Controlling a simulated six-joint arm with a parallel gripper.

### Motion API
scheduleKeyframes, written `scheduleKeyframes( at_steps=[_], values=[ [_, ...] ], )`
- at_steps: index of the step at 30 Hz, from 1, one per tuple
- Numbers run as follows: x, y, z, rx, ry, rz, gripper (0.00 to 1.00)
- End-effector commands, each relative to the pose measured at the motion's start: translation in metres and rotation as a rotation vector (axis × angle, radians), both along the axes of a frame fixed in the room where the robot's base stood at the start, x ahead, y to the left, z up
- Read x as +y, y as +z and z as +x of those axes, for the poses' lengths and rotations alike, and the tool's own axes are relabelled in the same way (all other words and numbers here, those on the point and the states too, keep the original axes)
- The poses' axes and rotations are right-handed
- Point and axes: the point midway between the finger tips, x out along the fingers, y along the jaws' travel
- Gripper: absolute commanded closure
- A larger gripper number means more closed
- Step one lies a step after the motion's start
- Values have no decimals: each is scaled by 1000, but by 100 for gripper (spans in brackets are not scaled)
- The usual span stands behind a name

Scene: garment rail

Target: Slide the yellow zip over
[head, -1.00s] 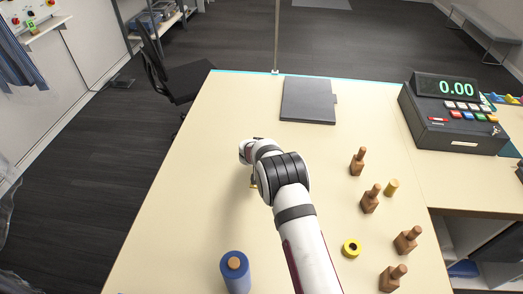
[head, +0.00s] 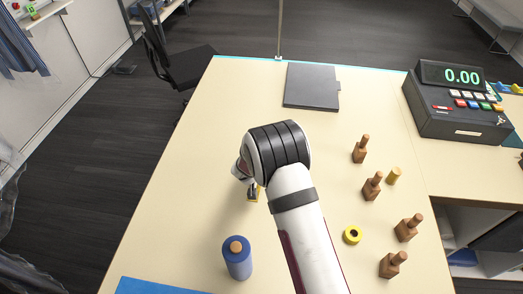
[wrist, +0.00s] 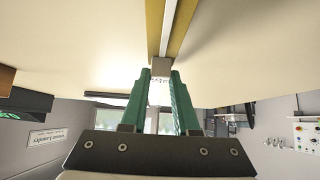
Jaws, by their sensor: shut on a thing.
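The yellow zip (wrist: 152,28) runs away from my gripper in the wrist view, as a yellow band with a pale strip along its middle. My gripper (wrist: 160,76) has two green fingers closed on a small grey block (wrist: 160,65), which looks like the zip's pull, at the near end of the visible band. In the head view, a small yellow piece of the zip (head: 252,194) shows on the table just below my wrist. My arm hides the rest of it and the fingertips there.
A blue strip (head: 150,287) lies at the near edge. A grey folder (head: 312,86) lies at the back. The left is clear.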

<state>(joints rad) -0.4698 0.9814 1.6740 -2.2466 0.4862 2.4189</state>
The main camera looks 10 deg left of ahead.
Motion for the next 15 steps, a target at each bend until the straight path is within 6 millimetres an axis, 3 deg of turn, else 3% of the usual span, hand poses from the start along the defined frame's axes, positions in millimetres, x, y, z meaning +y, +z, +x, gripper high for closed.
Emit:
scheduleKeyframes(
  at_steps=[15],
  values=[
    [1,0,-63,1,3,0,100]
  ],
)
